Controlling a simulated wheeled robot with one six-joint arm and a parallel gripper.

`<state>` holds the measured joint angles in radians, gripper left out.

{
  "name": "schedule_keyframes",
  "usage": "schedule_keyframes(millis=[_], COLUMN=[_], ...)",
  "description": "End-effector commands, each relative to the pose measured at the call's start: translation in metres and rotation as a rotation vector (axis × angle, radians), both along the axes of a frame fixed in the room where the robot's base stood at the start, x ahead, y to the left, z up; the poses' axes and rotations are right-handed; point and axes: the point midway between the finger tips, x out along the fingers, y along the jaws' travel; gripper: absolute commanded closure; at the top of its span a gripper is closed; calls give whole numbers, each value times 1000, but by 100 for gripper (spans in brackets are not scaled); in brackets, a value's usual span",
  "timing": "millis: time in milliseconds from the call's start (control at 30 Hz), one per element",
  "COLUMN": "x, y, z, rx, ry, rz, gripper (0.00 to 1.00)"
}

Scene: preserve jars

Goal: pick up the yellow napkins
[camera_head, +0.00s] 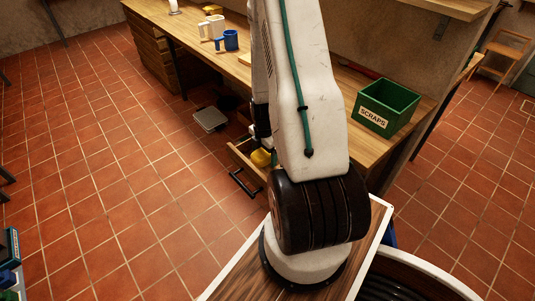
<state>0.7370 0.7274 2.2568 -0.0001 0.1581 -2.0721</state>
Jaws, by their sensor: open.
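The yellow napkins (261,157) appear as a small yellow patch inside a pulled-out wooden drawer (240,158) under the counter. My arm hides most of the drawer's right side, so I cannot see the napkins' full shape. My gripper (264,141) is mostly hidden behind my upper arm. Its dark wrist end points down close above the drawer and the napkins. It is open, and I cannot tell whether it touches them.
A green SCRAPS bin (387,107) stands on the wooden counter (350,82) at the right. A blue mug (230,41) and white mugs (212,27) stand farther left. A dark bar handle (245,185) fronts the drawer. A grey flat object (210,119) lies left.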

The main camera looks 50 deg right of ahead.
Motion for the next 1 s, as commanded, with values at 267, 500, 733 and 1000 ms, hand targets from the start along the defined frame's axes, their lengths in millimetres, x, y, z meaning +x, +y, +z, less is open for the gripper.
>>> schedule_keyframes(millis=[267,500,733,1000], x=[0,0,0,1], y=[0,0,0,-1], z=[-4,-4,-4,16], rx=[-1,-1,-1,-3], ry=[-1,-1,-1,-3], rz=[0,0,0,0], gripper=[13,62,62,62])
